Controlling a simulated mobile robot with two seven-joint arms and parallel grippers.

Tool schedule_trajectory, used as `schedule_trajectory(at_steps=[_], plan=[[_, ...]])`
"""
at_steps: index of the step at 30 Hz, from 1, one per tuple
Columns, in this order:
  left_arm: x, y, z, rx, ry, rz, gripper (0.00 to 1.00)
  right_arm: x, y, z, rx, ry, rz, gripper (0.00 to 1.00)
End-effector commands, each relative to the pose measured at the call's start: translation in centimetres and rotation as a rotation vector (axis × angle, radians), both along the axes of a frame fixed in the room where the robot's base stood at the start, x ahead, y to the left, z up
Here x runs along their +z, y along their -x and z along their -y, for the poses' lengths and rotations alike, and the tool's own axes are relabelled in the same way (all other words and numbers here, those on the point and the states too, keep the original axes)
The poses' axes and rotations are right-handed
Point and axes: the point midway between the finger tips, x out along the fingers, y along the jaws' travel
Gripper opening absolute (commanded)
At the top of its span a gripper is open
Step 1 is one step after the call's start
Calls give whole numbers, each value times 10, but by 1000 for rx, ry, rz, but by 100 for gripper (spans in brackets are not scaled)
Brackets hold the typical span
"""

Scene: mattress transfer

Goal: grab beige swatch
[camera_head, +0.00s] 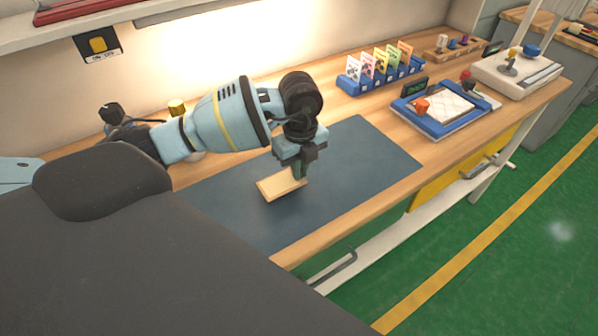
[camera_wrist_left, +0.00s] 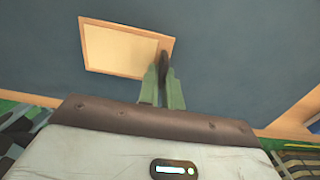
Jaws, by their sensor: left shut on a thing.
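The beige swatch (camera_head: 281,184) is a flat, pale rectangle with a tan edge, over the dark blue mat (camera_head: 375,152) on the wooden bench. My left gripper (camera_head: 300,174) points down and is shut on the swatch at its right end. In the left wrist view the swatch (camera_wrist_left: 122,48) lies up and left of the green fingers (camera_wrist_left: 162,80), which grip its right edge. I cannot tell whether the swatch touches the mat. My right gripper is not in view.
A blue rack (camera_head: 382,78) of colored cards stands at the back. Right of it are a blue tray (camera_head: 440,107) with a pale pad and a white device (camera_head: 515,72). A shelf (camera_head: 150,12) runs above the left back. The mat around the swatch is clear.

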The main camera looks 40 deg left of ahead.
Motion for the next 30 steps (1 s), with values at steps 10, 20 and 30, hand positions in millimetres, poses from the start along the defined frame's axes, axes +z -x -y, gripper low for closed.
schedule_trajectory(at_steps=[10, 20, 30], plan=[[18, 53, 36, -9, 1, 2, 0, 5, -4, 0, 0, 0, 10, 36], [24, 113, 77, -5, 2, 1, 0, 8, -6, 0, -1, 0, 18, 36], [26, 132, 90, -1, 0, 0, 0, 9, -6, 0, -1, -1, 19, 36]])
